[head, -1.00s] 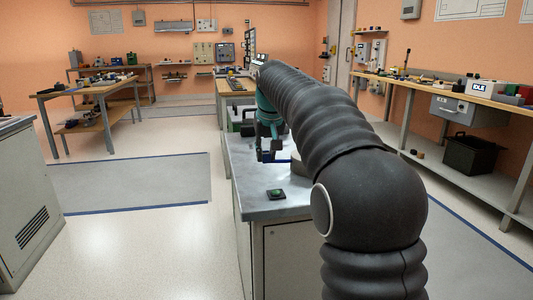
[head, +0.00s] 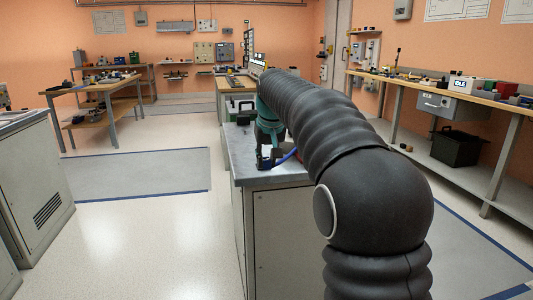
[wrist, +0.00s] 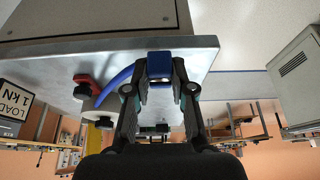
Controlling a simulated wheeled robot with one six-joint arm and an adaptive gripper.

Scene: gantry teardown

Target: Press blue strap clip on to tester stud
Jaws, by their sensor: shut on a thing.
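My gripper (head: 267,163) is at the near end of the grey-topped bench (head: 243,172). In the wrist view, my gripper (wrist: 159,88) is shut on the blue strap clip (wrist: 159,68), which sits between the fingertips. The blue strap (wrist: 118,84) curves from the clip to a pale round part with a black knob and a red piece (wrist: 86,79). The strap also shows in the head view (head: 287,158), right of the gripper. I cannot make out the tester stud in either view.
In the wrist view, a box marked LOAD 1 kN (wrist: 16,106) stands at the left. A long workbench (head: 440,88) runs along the right wall. A grey cabinet (head: 35,170) stands at the left. Open floor (head: 150,235) lies between it and the bench.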

